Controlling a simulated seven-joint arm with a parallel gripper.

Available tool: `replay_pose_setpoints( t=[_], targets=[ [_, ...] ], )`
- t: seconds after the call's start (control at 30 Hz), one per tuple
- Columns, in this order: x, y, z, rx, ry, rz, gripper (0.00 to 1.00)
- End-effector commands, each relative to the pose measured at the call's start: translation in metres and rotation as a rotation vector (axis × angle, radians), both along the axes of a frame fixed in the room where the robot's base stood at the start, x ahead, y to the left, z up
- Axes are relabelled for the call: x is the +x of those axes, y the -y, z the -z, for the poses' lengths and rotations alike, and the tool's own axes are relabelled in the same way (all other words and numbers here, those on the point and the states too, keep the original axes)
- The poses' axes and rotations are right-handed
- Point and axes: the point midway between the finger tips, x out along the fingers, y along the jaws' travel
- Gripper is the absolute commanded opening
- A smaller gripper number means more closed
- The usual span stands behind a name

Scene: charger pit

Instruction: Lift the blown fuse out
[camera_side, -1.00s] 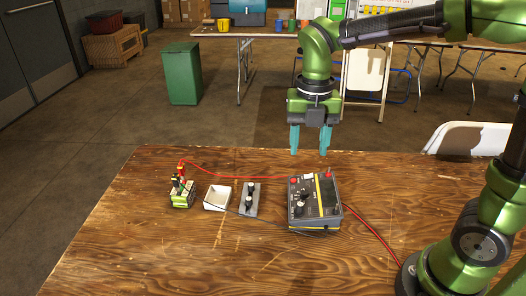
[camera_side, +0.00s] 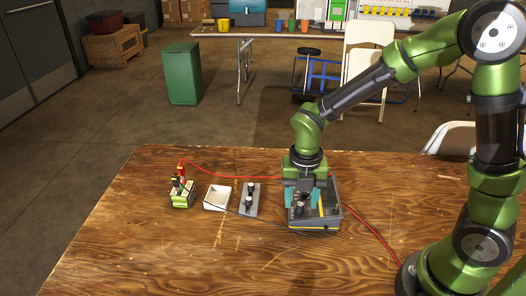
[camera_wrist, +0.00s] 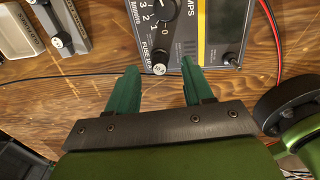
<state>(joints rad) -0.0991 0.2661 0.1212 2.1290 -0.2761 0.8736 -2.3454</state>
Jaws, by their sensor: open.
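The grey charger box (camera_side: 330,217) with a yellow stripe stands on the wooden table. In the wrist view its face (camera_wrist: 213,30) shows a dial and lettering that reads like "FUSE 15A". A small pale round fuse cap (camera_wrist: 159,69) sits at the box's near edge beside that lettering. My gripper (camera_side: 302,201) is open and low over the box, pointing down. In the wrist view the fingertips of my gripper (camera_wrist: 159,66) lie on either side of the cap, with gaps on both sides. I cannot tell its exact height above the cap.
Left of the box stand a grey plate (camera_side: 244,211) with upright dark pieces, an open white tray (camera_side: 216,203) and a green battery-like block (camera_side: 182,199) with clamps. Red and black leads run across the table (camera_side: 150,250). The table's front is clear.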

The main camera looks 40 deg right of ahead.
Motion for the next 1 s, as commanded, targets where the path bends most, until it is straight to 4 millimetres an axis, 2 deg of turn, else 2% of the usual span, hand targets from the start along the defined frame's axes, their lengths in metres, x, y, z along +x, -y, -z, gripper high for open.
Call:
replay_pose_setpoints(
  t=[0.1,0.33,0.63,0.87,1.0],
  targets=[
    [0.0000,-0.0003,0.0089,0.000,0.000,-0.001,0.51],
    [0.0002,-0.0001,0.0094,0.000,0.001,0.000,0.51],
    [0.0003,0.0000,0.0091,0.000,0.001,0.000,0.05],
    [0.0003,0.0001,0.0089,0.000,0.001,0.000,0.03],
    [0.0009,0.0001,0.0003,0.000,0.004,0.001,0.03]
  ],
)
